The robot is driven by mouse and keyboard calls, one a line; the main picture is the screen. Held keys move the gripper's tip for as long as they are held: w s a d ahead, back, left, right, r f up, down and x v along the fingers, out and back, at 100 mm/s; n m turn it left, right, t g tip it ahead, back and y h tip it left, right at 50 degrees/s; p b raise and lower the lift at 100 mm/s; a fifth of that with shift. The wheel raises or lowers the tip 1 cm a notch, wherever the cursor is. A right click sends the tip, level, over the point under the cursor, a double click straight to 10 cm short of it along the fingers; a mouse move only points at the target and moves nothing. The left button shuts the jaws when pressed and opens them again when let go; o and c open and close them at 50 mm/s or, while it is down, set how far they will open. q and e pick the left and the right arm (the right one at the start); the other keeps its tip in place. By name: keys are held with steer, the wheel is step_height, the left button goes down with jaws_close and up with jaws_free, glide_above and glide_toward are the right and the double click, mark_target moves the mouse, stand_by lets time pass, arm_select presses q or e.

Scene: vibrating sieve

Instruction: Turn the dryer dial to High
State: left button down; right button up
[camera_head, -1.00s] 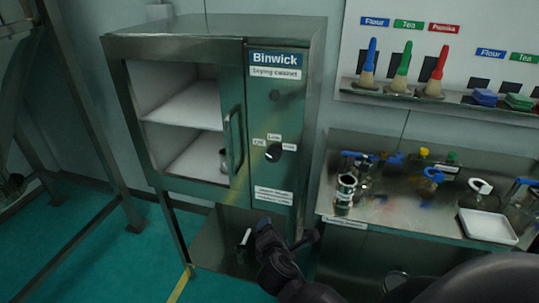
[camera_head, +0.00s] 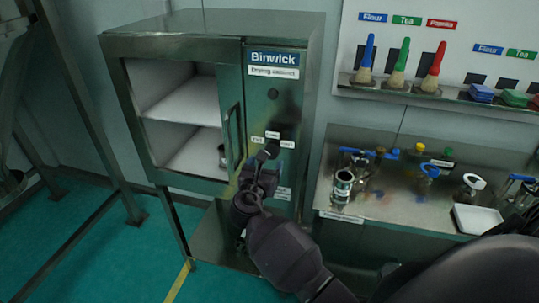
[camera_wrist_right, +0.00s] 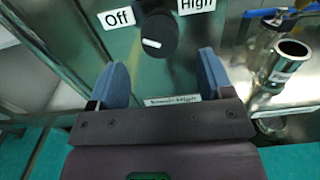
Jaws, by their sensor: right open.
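The dryer is a steel drying cabinet (camera_head: 180,38) with a Binwick sign at its upper right. Its black round dial (camera_wrist_right: 162,36) shows in the right wrist view, between an Off label (camera_wrist_right: 118,17) and a High label (camera_wrist_right: 196,5). The dial's white mark lies on its left part, on the Off side. My right gripper (camera_wrist_right: 163,82) is open, its two blue fingers apart and just below the dial, with nothing between them. In the head view my right gripper (camera_head: 262,160) is in front of the dial and mostly hides it. My left gripper is not in view.
The cabinet's glass door has a handle (camera_head: 232,138) just left of my gripper. A steel side table (camera_head: 395,205) at the right holds jars and a white tray (camera_head: 478,219).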

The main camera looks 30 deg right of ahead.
mark_target(271, 152)
steer(key=shift+x, duration=2.35)
steer(key=shift+c, duration=0.5)
steer(key=c, duration=0.8)
